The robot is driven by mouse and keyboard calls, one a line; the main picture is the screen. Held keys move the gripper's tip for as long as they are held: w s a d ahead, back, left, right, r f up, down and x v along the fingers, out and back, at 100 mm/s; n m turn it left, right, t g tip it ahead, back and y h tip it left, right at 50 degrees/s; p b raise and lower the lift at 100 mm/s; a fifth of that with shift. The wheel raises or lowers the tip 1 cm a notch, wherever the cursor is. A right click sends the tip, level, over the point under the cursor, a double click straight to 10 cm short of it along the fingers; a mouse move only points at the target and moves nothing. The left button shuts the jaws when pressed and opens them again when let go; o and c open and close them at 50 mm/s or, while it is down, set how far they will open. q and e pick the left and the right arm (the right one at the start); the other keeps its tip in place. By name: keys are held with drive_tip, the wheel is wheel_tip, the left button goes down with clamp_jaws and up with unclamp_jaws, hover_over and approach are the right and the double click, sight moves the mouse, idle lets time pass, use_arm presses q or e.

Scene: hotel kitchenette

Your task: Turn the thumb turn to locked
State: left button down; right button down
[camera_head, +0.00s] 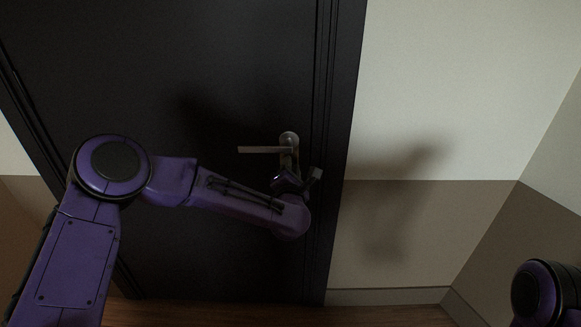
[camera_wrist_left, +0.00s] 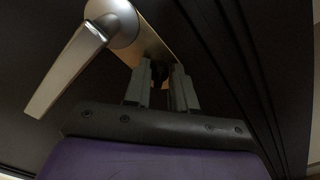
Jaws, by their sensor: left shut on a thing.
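The silver lever handle (camera_head: 266,149) on the dark door points left and level in the head view; it also shows in the wrist view (camera_wrist_left: 68,70). A tan backplate (camera_wrist_left: 152,45) runs from the handle's round base to my left gripper. My left gripper (camera_wrist_left: 162,84) is at the lower end of this plate in the wrist view, its two grey fingers on either side of the small dark thumb turn (camera_wrist_left: 164,83). It is shut on the thumb turn, which is mostly hidden, so its angle cannot be told. In the head view the gripper (camera_head: 295,172) is just below the handle.
The dark door (camera_head: 230,60) stands within a dark frame (camera_head: 340,100). The lever handle is close above my left gripper. To the right is a bare two-tone wall (camera_head: 420,230) with a skirting board (camera_head: 390,297). My right arm shows at the lower right edge.

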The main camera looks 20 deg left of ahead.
use_arm(q)
drive_tip(key=shift+d+f+m+p, duration=0.1)
drive_tip(key=shift+m+p, duration=0.4)
drive_tip(key=shift+m, duration=1.45)
drive_tip(key=shift+f+m+p, duration=0.1)
drive_tip(key=shift+m+p, duration=0.4)
drive_tip(key=shift+m, duration=1.45)
drive_tip(key=c, duration=1)
unclamp_jaws()
drive_tip(key=v, duration=1)
drive_tip(key=shift+s+b, duration=0.25)
drive_tip(key=shift+b, duration=0.1)
